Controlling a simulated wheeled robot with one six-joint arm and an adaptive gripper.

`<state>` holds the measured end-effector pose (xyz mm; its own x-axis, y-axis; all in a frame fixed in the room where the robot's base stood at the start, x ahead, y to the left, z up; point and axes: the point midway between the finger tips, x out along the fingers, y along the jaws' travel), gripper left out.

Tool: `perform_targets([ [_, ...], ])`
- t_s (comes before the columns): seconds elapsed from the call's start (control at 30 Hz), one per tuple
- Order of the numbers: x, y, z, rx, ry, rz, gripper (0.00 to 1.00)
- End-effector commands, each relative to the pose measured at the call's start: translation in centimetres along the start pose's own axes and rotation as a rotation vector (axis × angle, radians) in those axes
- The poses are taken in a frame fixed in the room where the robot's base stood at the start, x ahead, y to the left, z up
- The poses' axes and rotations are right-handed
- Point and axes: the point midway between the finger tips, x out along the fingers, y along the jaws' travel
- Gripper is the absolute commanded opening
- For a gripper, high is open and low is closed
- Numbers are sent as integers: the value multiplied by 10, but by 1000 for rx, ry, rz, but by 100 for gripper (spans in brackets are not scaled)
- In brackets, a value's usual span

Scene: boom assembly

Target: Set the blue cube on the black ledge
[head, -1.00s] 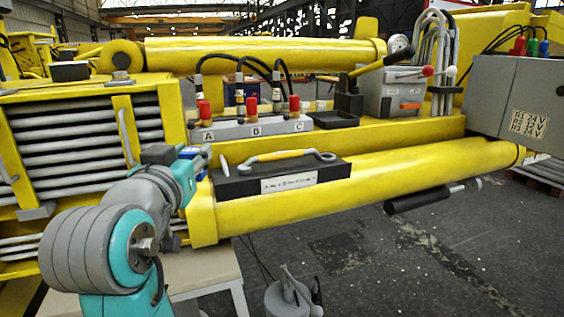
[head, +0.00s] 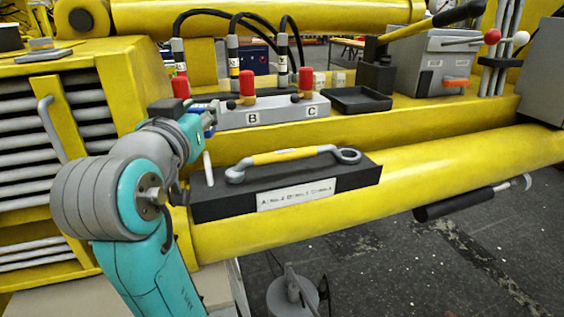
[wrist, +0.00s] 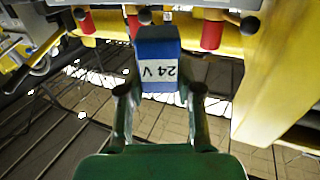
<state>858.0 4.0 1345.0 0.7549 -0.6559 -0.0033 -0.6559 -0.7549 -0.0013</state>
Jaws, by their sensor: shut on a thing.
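In the wrist view my gripper (wrist: 160,92) is shut on a blue cube (wrist: 158,50). The cube bears a white label reading "24 V", upside down in that view. In the head view my gripper (head: 207,118) is at the left, by the grey valve block, and the cube is mostly hidden there. A long black block with a flat top (head: 222,208) is fixed along the yellow beam, below and right of my gripper. It looks like the black ledge. A grey wrench with a yellow handle (head: 285,156) lies on it, and a white label is on its front.
The grey valve block (head: 275,112) with red knobs, letters and black hoses stands close to my gripper. A shallow black tray (head: 358,100) and a grey lever box (head: 437,65) are further right.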

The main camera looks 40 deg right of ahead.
Motion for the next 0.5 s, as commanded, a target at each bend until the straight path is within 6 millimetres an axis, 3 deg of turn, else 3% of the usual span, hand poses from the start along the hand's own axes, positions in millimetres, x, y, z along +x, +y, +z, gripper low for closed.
perform_targets([
  [0.3, 1, 0, 43, -5, -2, 1, 0],
  [0.5, 1, 1, 58, -1, 0, 2, 0],
])
